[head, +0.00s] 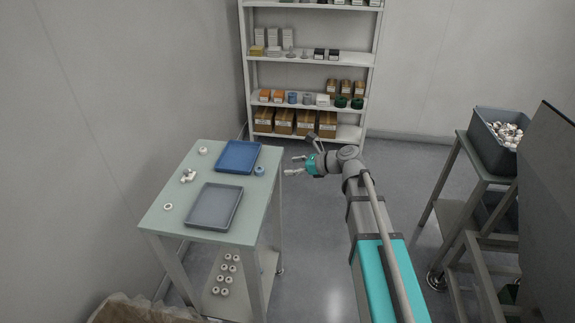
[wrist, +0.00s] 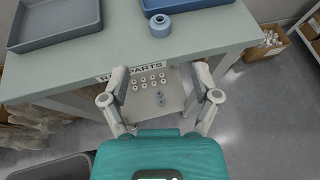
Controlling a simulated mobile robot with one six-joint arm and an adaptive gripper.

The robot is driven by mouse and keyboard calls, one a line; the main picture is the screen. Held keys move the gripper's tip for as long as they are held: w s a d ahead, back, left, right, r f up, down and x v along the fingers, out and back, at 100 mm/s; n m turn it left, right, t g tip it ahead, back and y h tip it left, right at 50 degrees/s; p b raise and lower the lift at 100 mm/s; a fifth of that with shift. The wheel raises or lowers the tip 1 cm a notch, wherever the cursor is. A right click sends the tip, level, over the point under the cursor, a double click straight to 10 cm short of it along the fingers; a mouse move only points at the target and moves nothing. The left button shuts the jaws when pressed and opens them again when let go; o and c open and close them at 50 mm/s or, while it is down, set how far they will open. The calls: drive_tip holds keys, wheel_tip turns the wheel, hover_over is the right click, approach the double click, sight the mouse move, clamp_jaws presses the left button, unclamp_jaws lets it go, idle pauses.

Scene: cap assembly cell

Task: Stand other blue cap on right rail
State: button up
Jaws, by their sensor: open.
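A blue cap (head: 259,171) sits on the pale green table near its right edge, beside the blue tray. In the wrist view the blue cap (wrist: 160,26) stands near the table's front edge, straight ahead of my gripper (wrist: 160,97). The fingers are spread wide with nothing between them. In the head view my gripper (head: 295,166) is just right of the table edge, apart from the cap. I cannot make out a right rail in either view.
On the table (head: 158,218) are a blue tray (head: 238,157), a grey tray (head: 214,206) and several white parts (head: 188,175). A shelf rack (head: 309,46) stands behind; a bin (head: 496,139) stands right. Floor between is clear.

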idle(0.8)
drive_tip(key=s+d+f+n+g+h, duration=0.2)
drive_tip(key=s+d+f+n+h, duration=0.3)
drive_tip(key=s+d+n, duration=0.4)
drive_tip(key=s+d+f+n+g+h, duration=0.2)
drive_tip(key=s+d+f+n+h, duration=0.4)
drive_tip(key=d+n, duration=0.6)
drive_tip(key=s+h, duration=0.2)
drive_tip(key=s, duration=0.1)
drive_tip(key=shift+d+f, duration=0.25)
drive_tip(key=shift+d, duration=0.15)
